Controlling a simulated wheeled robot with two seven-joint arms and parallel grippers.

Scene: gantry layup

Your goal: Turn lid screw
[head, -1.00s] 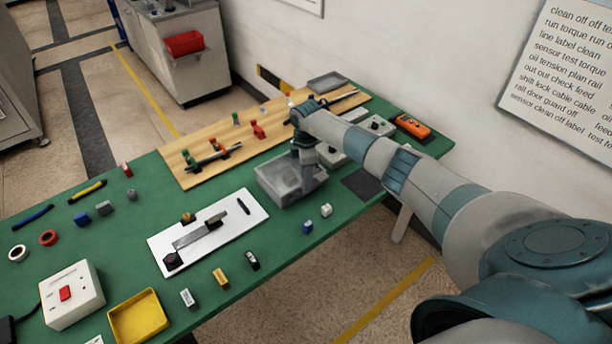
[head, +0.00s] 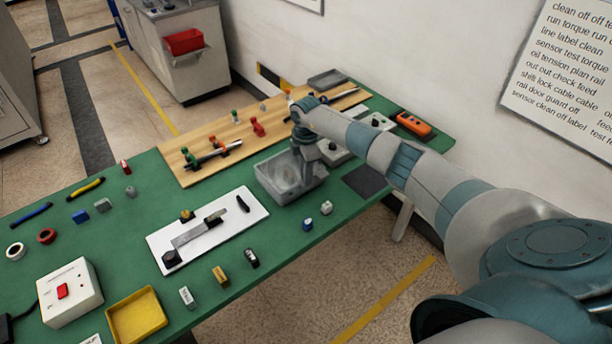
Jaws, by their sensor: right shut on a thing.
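My left gripper is not in view.
A white board (head: 251,222) with a metal bar lies left of the box. Small blocks (head: 326,208) stand in front of it. A wooden board (head: 185,172) with clamps lies behind. Grey units and an orange device (head: 414,124) are at the right. A yellow tray (head: 137,318) sits front left.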

